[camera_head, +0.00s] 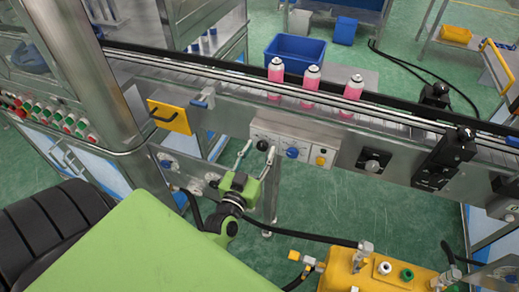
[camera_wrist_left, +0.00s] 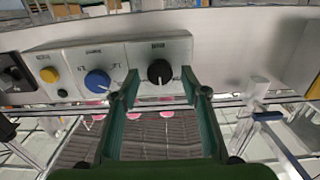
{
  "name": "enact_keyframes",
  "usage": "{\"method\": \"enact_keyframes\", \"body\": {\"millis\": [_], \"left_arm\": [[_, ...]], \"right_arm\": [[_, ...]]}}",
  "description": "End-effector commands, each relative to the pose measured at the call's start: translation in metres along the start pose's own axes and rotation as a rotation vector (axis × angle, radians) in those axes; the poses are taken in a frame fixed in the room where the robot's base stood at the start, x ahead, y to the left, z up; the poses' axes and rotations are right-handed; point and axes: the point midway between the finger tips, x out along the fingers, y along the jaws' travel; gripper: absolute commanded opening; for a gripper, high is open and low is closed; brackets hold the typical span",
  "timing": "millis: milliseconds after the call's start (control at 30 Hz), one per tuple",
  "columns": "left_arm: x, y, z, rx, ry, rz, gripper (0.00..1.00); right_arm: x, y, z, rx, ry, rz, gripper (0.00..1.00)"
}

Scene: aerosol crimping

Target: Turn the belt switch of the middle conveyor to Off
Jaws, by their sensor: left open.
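A light panel (camera_head: 278,138) with controls is fixed to the front side of the conveyor (camera_head: 225,115). It carries a black knob (camera_head: 262,145), a blue knob (camera_head: 292,153) and a yellow button (camera_head: 320,160). The labels are too small to read, so I cannot tell by name which is the belt switch. My left gripper (camera_head: 257,153) is open, its fingers pointing at the black knob. In the left wrist view the black knob (camera_wrist_left: 160,72) appears between the open fingertips (camera_wrist_left: 160,82), with no clear contact. The blue knob (camera_wrist_left: 97,80) is outside the fingers. My right gripper is out of view.
Several pink cans (camera_head: 311,78) stand on the conveyor belt. A yellow handled plate (camera_head: 170,115) is left of the panel, and a black dial box (camera_head: 372,160) is to its right. A yellow machine (camera_head: 365,272) stands in front at right. A blue bin (camera_head: 295,52) is behind.

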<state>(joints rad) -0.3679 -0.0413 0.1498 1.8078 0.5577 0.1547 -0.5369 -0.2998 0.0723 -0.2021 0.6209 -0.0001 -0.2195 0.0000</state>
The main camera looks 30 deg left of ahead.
Motion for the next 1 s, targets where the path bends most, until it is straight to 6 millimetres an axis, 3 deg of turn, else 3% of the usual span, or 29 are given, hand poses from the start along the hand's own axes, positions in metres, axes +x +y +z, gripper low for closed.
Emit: {"method": "enact_keyframes", "body": {"millis": [367,500,533,1000], "left_arm": [[0.0056,-0.0002,0.0003,0.001,-0.001,0.000,0.41],[0.0055,-0.0001,0.0003,0.001,0.000,0.000,0.05],[0.0054,-0.0001,0.0002,0.000,0.000,0.000,0.03],[0.0056,-0.0002,-0.0012,-0.084,0.001,0.001,0.03]], "right_arm": [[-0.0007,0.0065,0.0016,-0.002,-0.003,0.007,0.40],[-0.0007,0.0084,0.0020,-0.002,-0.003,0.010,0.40],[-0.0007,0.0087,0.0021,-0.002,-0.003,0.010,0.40],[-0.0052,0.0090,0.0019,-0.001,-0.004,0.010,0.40]]}}
